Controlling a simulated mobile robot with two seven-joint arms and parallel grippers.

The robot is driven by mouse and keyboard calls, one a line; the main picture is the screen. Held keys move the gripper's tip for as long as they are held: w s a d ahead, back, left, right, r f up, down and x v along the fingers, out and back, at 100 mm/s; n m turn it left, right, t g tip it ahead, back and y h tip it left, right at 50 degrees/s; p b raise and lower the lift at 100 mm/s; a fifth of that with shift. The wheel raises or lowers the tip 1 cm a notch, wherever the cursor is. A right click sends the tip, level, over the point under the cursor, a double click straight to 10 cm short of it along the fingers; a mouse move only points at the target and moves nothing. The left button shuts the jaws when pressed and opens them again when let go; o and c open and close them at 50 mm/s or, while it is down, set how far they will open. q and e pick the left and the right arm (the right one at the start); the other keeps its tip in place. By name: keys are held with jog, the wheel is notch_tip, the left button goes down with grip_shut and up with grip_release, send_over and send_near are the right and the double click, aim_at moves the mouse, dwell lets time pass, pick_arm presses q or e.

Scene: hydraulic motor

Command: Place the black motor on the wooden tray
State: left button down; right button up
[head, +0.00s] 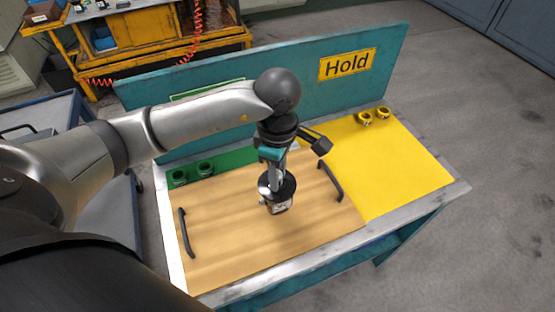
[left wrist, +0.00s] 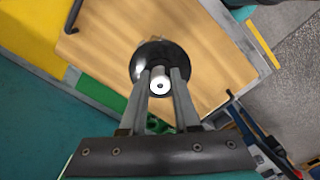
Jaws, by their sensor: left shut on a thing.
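The black motor (head: 284,187) is held below my left gripper (head: 277,172), over the middle of the wooden tray (head: 225,225). In the left wrist view the motor shows as a round black body (left wrist: 160,54) with a pale shaft between the two fingers (left wrist: 160,85). The left gripper is shut on it. A pale lower part of the motor shows in the head view. I cannot tell whether its underside touches the tray. The tray has a black handle at each end. My right gripper is not in view.
The tray lies on a teal bench between a green area (head: 215,174) with two dark green rings and a yellow area (head: 395,165) with two yellow rings. A teal back panel (head: 300,75) with a yellow "Hold" sign stands behind. Much of the tray is clear.

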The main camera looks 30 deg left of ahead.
pick_arm(q)
jog(key=shift+w+f, duration=0.15)
jog(key=shift+f, duration=2.05)
jog(key=shift+f+b, duration=0.2)
jog(key=shift+b, duration=0.15)
jog(key=c, duration=0.6)
grip_release()
jog(key=shift+c, duration=0.2)
jog(key=shift+r, duration=0.1)
jog(key=shift+r, duration=0.35)
notch_tip(320, 180, up, 11)
jog(key=shift+r+p, duration=0.2)
jog(key=shift+p, duration=0.2)
